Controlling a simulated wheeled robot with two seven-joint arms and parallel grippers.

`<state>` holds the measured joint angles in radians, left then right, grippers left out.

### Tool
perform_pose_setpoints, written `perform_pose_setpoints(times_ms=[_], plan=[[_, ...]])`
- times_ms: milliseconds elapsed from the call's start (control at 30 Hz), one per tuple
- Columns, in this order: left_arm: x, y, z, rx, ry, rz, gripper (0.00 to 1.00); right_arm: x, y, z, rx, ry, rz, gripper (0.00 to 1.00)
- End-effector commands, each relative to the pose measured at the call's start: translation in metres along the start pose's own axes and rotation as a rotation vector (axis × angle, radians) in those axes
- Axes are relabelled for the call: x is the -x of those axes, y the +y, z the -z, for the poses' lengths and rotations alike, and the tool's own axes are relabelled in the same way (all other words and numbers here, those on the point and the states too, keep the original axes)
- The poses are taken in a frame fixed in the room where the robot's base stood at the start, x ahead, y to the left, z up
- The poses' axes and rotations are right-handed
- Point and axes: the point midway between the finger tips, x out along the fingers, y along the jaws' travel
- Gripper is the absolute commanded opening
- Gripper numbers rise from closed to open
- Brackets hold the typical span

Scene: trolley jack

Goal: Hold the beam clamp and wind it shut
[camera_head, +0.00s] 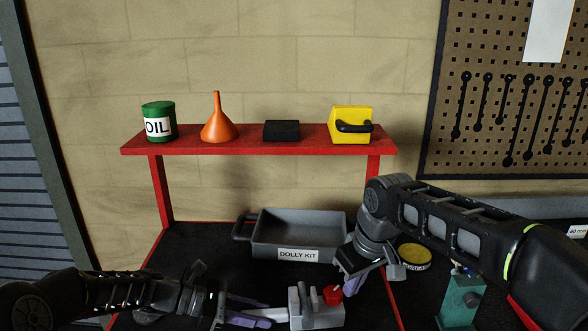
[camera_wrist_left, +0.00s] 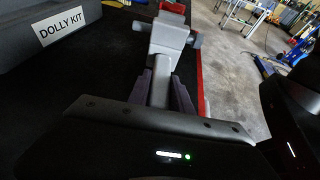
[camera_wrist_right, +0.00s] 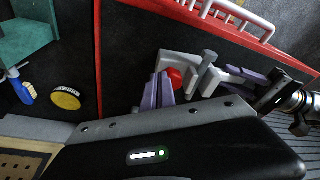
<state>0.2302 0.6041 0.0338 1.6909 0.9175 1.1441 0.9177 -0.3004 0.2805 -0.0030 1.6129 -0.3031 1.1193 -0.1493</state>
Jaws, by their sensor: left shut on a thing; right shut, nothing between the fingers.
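The beam clamp is a grey block-and-bar tool (camera_head: 316,312) with a red knob (camera_head: 332,295), low in the head view. My left gripper (camera_head: 262,312) is shut on the clamp's pale bar; the left wrist view shows this bar (camera_wrist_left: 160,88) between the purple fingers. The clamp's grey head (camera_wrist_left: 167,38) lies beyond the fingertips. My right gripper (camera_head: 350,284) is shut and empty, just right of the red knob. In the right wrist view the purple fingers (camera_wrist_right: 158,90) are close beside the knob (camera_wrist_right: 174,78); I cannot tell whether they touch it.
A grey DOLLY KIT tray (camera_head: 262,255) stands behind the clamp on the black bench top. A round yellow-topped tin (camera_head: 413,256) and a green tool (camera_head: 461,300) are to the right. A red shelf (camera_head: 258,142) carries an oil can, funnel, black box and yellow case.

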Motion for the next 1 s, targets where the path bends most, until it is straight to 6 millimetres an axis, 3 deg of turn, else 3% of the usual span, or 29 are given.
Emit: perform_pose_setpoints(times_ms=[300,1000], plan=[[0.0,0.0,-0.001,0.0,-0.001,-0.001,0.0,-0.025,0.001,-0.007,-0.001,-0.001,-0.001,0.0],[0.0,0.0,-0.001,0.0,-0.001,0.0,0.0,-0.027,-0.001,-0.004,0.0,0.0,0.0,0.0]])
